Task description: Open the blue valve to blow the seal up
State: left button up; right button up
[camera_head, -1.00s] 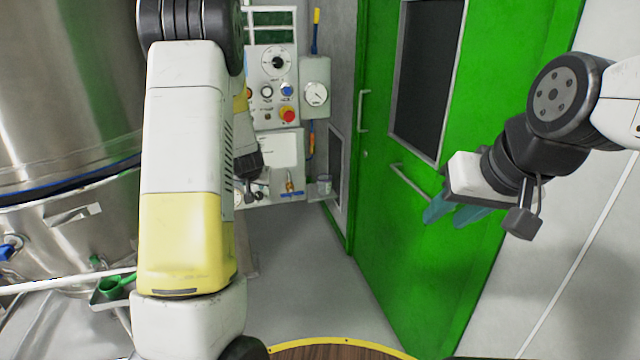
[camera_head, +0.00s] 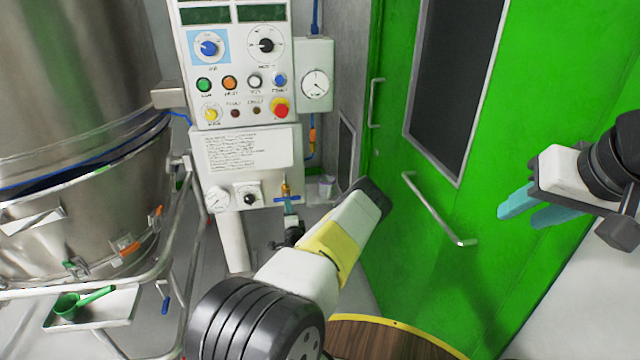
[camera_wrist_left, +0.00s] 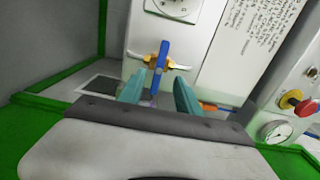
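The blue valve (camera_head: 287,198) has a blue bar handle on a brass fitting, low on the front of the white control panel. Its handle lies roughly level in the head view. In the left wrist view the blue handle (camera_wrist_left: 161,56) stands just beyond the fingertips, roughly in line with the gap between them. My left gripper (camera_head: 291,212) is just below the valve, partly hidden by its own wrist. My right gripper (camera_head: 520,212) is open and empty before the green door.
The control panel (camera_head: 245,150) carries dials, buttons and a red stop knob (camera_head: 279,107). A gauge (camera_head: 316,84) is beside it. A steel vessel (camera_head: 80,190) and a tray (camera_head: 95,308) with a green scoop (camera_head: 78,303) stand left. The green door (camera_head: 440,260) is on the right.

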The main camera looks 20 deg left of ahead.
aim_at(287, 197)
pick_arm(q)
jog(key=x, duration=0.7)
jog(key=shift+w, duration=0.45)
grip_shut()
